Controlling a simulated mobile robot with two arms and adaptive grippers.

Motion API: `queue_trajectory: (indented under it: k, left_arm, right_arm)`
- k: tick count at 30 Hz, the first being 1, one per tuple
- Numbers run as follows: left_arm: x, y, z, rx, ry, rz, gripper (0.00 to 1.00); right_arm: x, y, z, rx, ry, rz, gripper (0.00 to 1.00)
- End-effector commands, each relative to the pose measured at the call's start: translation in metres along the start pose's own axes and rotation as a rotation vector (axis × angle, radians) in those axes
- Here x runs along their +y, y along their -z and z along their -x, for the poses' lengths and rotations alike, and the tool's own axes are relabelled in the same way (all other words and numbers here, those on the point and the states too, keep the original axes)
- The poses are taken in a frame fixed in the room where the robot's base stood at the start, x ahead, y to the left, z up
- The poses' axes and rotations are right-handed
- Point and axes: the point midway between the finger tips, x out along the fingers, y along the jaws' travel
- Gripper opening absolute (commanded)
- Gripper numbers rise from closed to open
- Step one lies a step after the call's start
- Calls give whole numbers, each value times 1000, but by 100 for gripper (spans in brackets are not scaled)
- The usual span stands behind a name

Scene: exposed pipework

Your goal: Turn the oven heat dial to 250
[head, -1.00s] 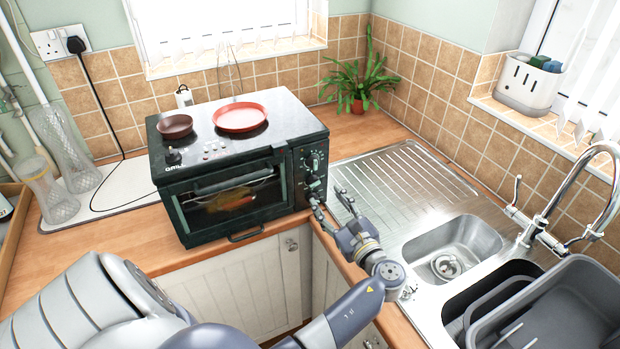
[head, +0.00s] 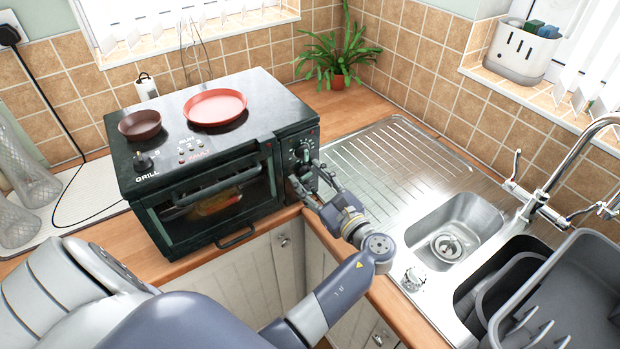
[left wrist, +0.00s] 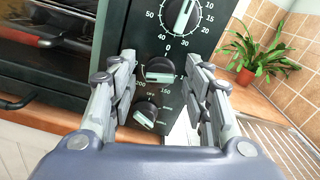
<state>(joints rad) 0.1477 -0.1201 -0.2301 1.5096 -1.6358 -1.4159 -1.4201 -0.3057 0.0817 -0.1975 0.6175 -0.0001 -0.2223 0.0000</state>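The black oven (head: 200,195) stands on the counter with its control panel on the right of its front. In the left wrist view the panel carries a column of dials. The top dial (left wrist: 182,14) has a 0 to 50 scale. The middle dial, with 200 and 150 printed below it, is the heat dial (left wrist: 158,70). A lower dial (left wrist: 145,114) has OFF beside it. My left gripper (head: 306,172) is at the panel, open and empty. In the left wrist view its fingers (left wrist: 160,62) lie either side of the heat dial; contact cannot be told. My right gripper is not in view.
A red plate (head: 215,107) and a brown bowl (head: 140,125) rest on the oven top. The draining board (head: 385,160) and sink (head: 455,235) lie to the right, with a grey dish rack (head: 575,300) beyond. A potted plant (head: 338,80) stands in the corner.

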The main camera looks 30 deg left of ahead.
Motion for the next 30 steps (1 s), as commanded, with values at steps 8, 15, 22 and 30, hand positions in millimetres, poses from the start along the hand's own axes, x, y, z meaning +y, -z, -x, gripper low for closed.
queue_trajectory:
  k: [8, 15, 22, 30]
  left_arm:
    - [0, 0, 0, 0, 0, 0, 3]
    - [-2, -6, -1, 1, -1, -89, 3]
    - [-2, -4, -1, 0, -1, -239, 3]
    - [-1, 0, -1, -2, -1, -279, 3]
  right_arm:
    - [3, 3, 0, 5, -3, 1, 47]
    - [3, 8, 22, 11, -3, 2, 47]
    - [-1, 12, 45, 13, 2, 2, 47]
    - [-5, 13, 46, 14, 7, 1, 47]
